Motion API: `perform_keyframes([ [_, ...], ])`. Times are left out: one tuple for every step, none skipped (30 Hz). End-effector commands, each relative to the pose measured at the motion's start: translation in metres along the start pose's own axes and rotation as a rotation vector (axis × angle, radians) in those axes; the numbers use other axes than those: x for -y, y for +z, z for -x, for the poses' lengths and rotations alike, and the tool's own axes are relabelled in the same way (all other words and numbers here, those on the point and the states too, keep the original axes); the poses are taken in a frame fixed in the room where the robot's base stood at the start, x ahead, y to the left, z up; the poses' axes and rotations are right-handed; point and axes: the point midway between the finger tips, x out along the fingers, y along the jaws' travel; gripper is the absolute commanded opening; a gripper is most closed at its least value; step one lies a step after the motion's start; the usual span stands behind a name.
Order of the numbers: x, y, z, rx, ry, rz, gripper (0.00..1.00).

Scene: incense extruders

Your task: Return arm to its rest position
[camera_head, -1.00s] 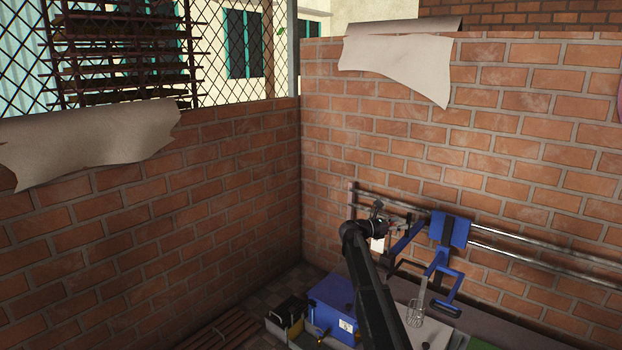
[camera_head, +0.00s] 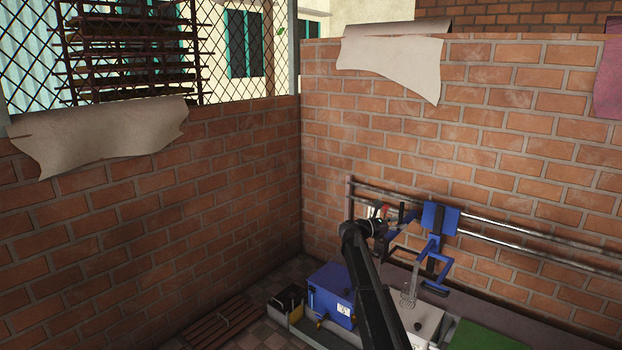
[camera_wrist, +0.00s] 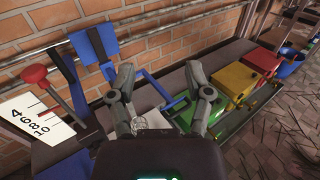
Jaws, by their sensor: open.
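My gripper (camera_wrist: 163,98) shows in the wrist view with its two grey fingers spread apart and nothing between them. It hangs above the grey bench, with a clear glass or wire item (camera_wrist: 146,122) partly visible between and below the fingers.
A blue framed mechanism (camera_head: 440,218) hangs on metal rails (camera_head: 530,246) along the brick wall, close to my arm. A blue box (camera_head: 330,294) stands left of the arm. The wrist view shows green, yellow (camera_wrist: 228,84) and red (camera_wrist: 262,60) boxes, and a white numbered card (camera_wrist: 34,116).

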Motion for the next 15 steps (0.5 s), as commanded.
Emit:
perform_keyframes([
  [0.000, 0.000, 0.000, 0.000, 0.000, 0.000, 0.65],
  [0.000, 0.000, 0.000, 0.000, 0.000, 0.000, 0.65],
  [0.002, -0.002, 0.001, -0.004, -0.001, -0.005, 0.65],
  [0.006, -0.004, 0.001, -0.013, -0.002, -0.016, 0.65],
  [0.008, -0.006, 0.002, -0.021, -0.004, -0.025, 0.65],
  [0.011, -0.009, 0.002, -0.030, -0.006, -0.038, 0.65],
  [0.013, -0.010, 0.003, -0.037, -0.008, -0.048, 0.65],
  [0.015, -0.012, 0.003, -0.045, -0.009, -0.057, 0.65],
  [0.019, -0.016, 0.004, -0.057, -0.012, -0.073, 0.65],
  [0.022, -0.018, 0.004, -0.066, -0.015, -0.085, 0.65],
  [0.024, -0.020, 0.005, -0.075, -0.017, -0.097, 0.65],
  [0.028, -0.024, 0.006, -0.088, -0.020, -0.112, 0.65],
  [0.032, -0.027, 0.007, -0.099, -0.024, -0.128, 0.65],
  [0.036, -0.030, 0.007, -0.112, -0.027, -0.143, 0.65],
  [0.040, -0.034, 0.009, -0.127, -0.032, -0.164, 0.65],
])
